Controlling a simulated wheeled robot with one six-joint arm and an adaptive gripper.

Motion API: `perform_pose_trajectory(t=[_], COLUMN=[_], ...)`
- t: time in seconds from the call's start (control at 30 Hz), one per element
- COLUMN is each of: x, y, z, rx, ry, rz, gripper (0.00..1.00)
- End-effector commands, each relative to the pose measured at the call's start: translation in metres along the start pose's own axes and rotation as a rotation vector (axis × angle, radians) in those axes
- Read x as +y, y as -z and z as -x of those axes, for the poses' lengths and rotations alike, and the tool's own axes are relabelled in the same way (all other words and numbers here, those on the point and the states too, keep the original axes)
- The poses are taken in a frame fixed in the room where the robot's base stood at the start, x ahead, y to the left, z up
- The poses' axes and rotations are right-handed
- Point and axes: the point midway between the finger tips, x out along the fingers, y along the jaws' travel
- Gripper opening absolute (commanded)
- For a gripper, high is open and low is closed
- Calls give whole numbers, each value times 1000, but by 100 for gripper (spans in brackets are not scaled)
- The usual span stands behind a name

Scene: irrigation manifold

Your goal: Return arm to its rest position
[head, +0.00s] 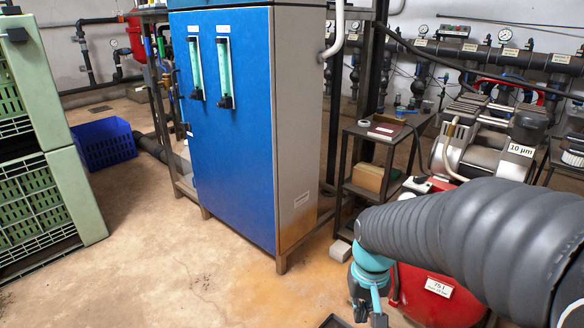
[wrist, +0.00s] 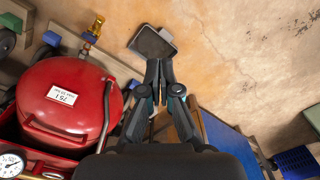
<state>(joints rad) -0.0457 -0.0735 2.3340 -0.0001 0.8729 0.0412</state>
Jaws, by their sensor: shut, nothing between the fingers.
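My gripper (wrist: 159,78) shows in the wrist view with its two dark fingers together and nothing between them. It points down over the concrete floor. In the head view my gripper (head: 371,312) is low at the right of centre, partly cut off by the bottom edge, below my dark ribbed arm cover. The arm reaches in from the right, in front of a red tank (head: 435,296). The red tank (wrist: 68,105) is left of the fingers in the wrist view, apart from them.
A blue cabinet (head: 225,120) stands at centre, with a small shelf stand (head: 372,165) to its right. A dark flat tray (wrist: 153,42) lies on the floor beyond the fingertips. Green crates (head: 45,190) and a blue bin (head: 105,143) stand left. Floor between is clear.

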Motion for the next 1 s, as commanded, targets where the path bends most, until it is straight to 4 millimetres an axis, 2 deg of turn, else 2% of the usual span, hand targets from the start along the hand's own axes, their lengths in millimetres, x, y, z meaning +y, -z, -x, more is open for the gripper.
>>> perform_pose_trajectory(t=[0.03,0.1,0.4,0.7,0.83,1.0], x=[1,3,9,13,14,14], y=[-9,-21,-66,-92,-96,-96], z=[14,28,83,133,145,148], rx=[28,61,238,434,476,485], ry=[1,1,2,0,-1,-1], rz=[12,26,19,3,-1,-3], gripper=[0,0,0,0,0,0])
